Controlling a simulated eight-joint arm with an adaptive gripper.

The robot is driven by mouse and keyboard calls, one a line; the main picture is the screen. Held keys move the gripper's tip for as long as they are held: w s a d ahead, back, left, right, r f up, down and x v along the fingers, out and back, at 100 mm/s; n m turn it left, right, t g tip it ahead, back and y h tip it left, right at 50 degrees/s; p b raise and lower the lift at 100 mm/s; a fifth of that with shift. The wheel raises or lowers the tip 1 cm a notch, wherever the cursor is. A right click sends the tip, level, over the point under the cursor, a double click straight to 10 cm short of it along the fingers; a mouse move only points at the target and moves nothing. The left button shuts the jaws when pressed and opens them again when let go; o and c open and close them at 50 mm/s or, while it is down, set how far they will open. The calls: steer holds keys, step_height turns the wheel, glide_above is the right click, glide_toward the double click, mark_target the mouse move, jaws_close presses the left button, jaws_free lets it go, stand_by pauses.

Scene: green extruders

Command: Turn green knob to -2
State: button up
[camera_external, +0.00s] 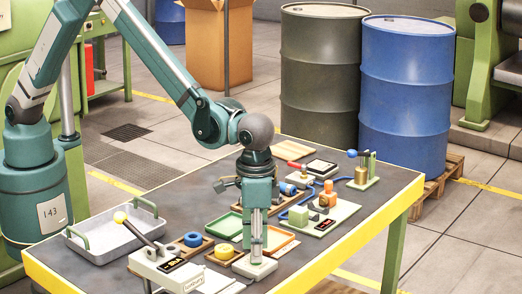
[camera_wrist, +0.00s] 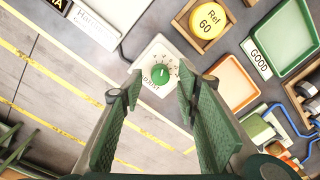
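The green knob (camera_wrist: 161,74) sits on a white square plate (camera_wrist: 150,62) with dial markings around it, in the upper middle of the wrist view. The markings are too small to read surely. In the external view the white plate (camera_external: 254,269) shows near the table's front edge, with the knob hidden behind my gripper (camera_external: 257,243). My gripper points down above the plate. In the wrist view my gripper (camera_wrist: 160,98) is open, one finger on each side below the knob, with nothing between them. I cannot tell whether the fingers touch the knob.
A yellow round piece marked Ref 60 (camera_wrist: 208,22) sits in a wooden holder beside the plate. Green and orange trays (camera_wrist: 293,40) lie to the right. The table's yellow edge (camera_external: 330,266) is close.

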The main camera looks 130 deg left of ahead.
step_height(320, 180, up, 10)
steer(key=shift+w+d+r, duration=0.15)
steer(key=shift+r, duration=0.1)
stand_by(0.3)
stand_by(0.4)
steer(key=s+d+r+m+t, duration=0.2)
steer(key=s+d+r, duration=0.1)
steer(key=s+r, duration=0.65)
steer(key=s+d+r+m+t, duration=0.1)
steer(key=s+d+r+m, duration=0.15)
steer(key=s+r, duration=0.7)
steer(key=s+d+f+m+t, duration=0.1)
steer(key=s+d+m+t, duration=0.1)
steer(key=s, duration=1.2)
steer(key=s+d+f+m+t, duration=0.1)
steer(key=s+d+f+t, duration=0.1)
steer(key=s, duration=1.2)
steer(key=shift+s+d+f+m+t, duration=0.2)
steer(key=shift+s+d+m+t, duration=0.05)
steer(key=shift+m+t, duration=0.1)
